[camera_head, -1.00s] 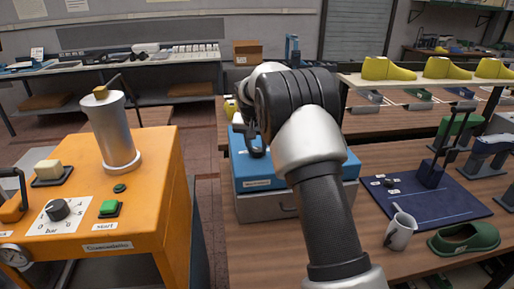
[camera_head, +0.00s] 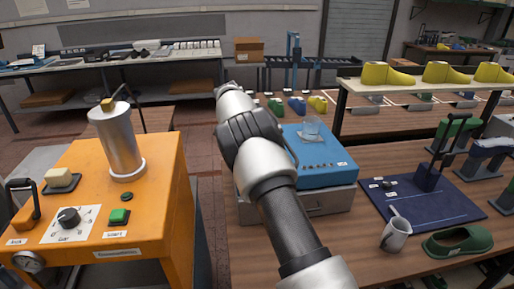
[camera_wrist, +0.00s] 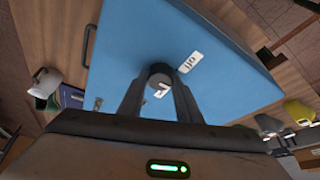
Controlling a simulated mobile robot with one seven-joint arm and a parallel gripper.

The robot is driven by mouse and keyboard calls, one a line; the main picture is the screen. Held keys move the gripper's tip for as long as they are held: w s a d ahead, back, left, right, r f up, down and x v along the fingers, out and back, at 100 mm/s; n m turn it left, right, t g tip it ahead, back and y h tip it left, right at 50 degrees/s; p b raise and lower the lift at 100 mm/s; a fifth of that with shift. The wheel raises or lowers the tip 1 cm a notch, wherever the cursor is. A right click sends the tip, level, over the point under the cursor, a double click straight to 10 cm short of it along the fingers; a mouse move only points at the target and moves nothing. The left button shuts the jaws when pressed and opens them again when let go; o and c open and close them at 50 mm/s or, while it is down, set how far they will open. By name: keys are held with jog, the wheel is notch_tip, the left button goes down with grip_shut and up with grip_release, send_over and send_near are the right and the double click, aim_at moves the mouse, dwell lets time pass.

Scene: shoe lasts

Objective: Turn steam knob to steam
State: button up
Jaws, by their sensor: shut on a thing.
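In the wrist view, a dark round knob (camera_wrist: 160,75) sits on a blue panel (camera_wrist: 130,45). A white label reading "off" (camera_wrist: 190,62) is beside it, and a smaller white label is partly visible between the fingers. My gripper (camera_wrist: 158,88) is shut on the knob, one finger on each side. In the head view, the blue box (camera_head: 325,165) stands on a grey base on the wooden table, with a clear glass-like piece (camera_head: 311,127) on top. My arm hides the box's left side; my gripper and the knob do not show there.
An orange machine (camera_head: 150,215) with a metal cylinder, black dial and green button stands at left. Yellow lasts stand on a shelf behind.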

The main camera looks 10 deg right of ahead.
jog(key=shift+m+g+p, duration=0.4)
jog(key=shift+m+p, duration=0.1)
jog(key=shift+m, duration=0.5)
jog(key=o, duration=1)
jog(key=shift+o, duration=0.2)
jog(key=v, duration=0.7)
jog(key=shift+a+r, duration=0.2)
jog(key=shift+r, duration=0.05)
